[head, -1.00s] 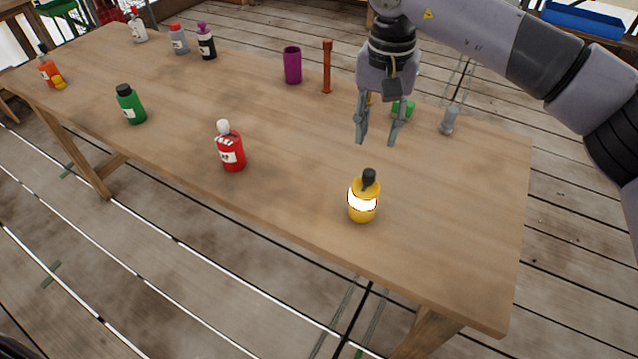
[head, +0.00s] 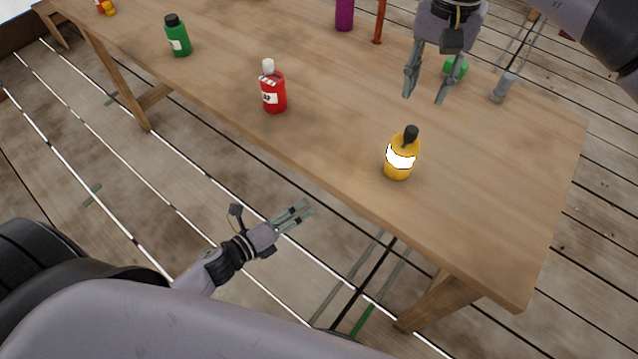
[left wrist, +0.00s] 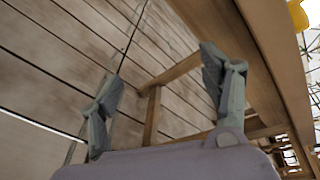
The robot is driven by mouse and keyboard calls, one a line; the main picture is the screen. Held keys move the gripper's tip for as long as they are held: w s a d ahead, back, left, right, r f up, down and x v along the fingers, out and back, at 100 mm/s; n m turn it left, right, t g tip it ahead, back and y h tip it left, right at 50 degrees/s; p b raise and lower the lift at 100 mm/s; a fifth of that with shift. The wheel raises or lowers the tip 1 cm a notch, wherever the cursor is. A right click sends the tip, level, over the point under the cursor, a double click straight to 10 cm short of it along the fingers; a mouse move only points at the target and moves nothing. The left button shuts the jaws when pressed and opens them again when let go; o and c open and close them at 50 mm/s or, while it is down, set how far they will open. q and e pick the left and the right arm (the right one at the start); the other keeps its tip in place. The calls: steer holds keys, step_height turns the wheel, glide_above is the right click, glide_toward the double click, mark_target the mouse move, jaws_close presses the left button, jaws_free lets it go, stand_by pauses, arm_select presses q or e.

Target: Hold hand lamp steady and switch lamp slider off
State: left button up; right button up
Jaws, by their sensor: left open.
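The hand lamp (head: 399,170) is yellow with a black top and a bright glowing white band. It stands upright near the front edge of the table; its slider cannot be made out. My left gripper (head: 306,212) is open and empty in front of the table, below and left of the lamp. In the left wrist view its open fingers (left wrist: 165,100) face the table's underside, and a yellow part, probably the lamp (left wrist: 298,14), shows at the top right. My right gripper (head: 424,97) is open and empty above the table, behind the lamp and apart from it.
The table (head: 480,210) is clear around the lamp. A red bottle (head: 273,92) and green bottle (head: 178,40) stand to the left. A purple cup (head: 345,15), red-brown post (head: 380,22), green object (head: 456,66) and small grey object (head: 503,88) are farther back.

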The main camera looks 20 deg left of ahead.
arm_select(q)
steer(key=d+r+m+h, duration=0.1)
steer(key=d+r+m, duration=0.1)
steer(key=r+m, duration=0.1)
steer(key=s+d+r+m+h, duration=0.1)
steer(key=r+m+h, duration=0.1)
steer(key=r, duration=0.3)
steer(key=d+r+m+h, duration=0.1)
steer(key=d+r+m, duration=0.1)
steer(key=r+m, duration=0.2)
steer(key=shift+s+d+r+m+h, duration=0.2)
steer(key=shift+d+m+h, duration=0.1)
steer(key=shift+m+h, duration=0.15)
steer(key=m+h, duration=0.1)
steer(key=m, duration=0.5)
glide_toward(390, 159)
steer(key=shift+g, duration=0.4)
steer(key=x, duration=1.1)
steer(key=shift+w+d+r, duration=0.2)
steer(key=shift+w+r, duration=0.05)
steer(key=shift+w, duration=0.15)
steer(key=shift+c, duration=0.6)
